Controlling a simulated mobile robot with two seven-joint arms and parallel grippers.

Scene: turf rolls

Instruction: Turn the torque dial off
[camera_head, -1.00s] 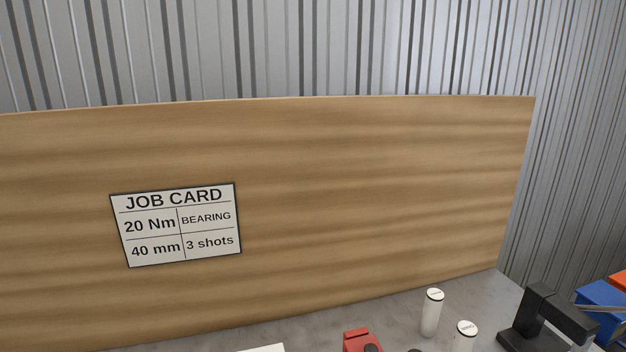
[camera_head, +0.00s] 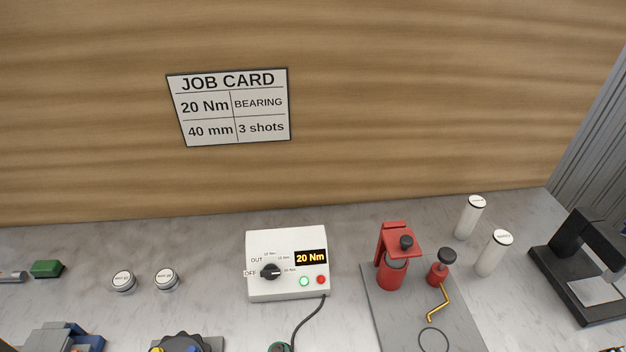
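The torque dial (camera_head: 270,272) is a black knob on the front of a white control box (camera_head: 287,290) at the back of the bench. Labels around it include OFF on its left, OUT above left, and several Nm marks. The box's display (camera_head: 311,258) reads 20 Nm in orange. Neither of my grippers is in view.
A red press (camera_head: 392,262) on a grey plate stands right of the box, with two white cylinders (camera_head: 470,217) behind it. A black stand (camera_head: 580,265) is far right. Two round tins (camera_head: 166,280) sit left. A cable (camera_head: 309,318) runs forward from the box. A job card (camera_head: 232,107) hangs behind.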

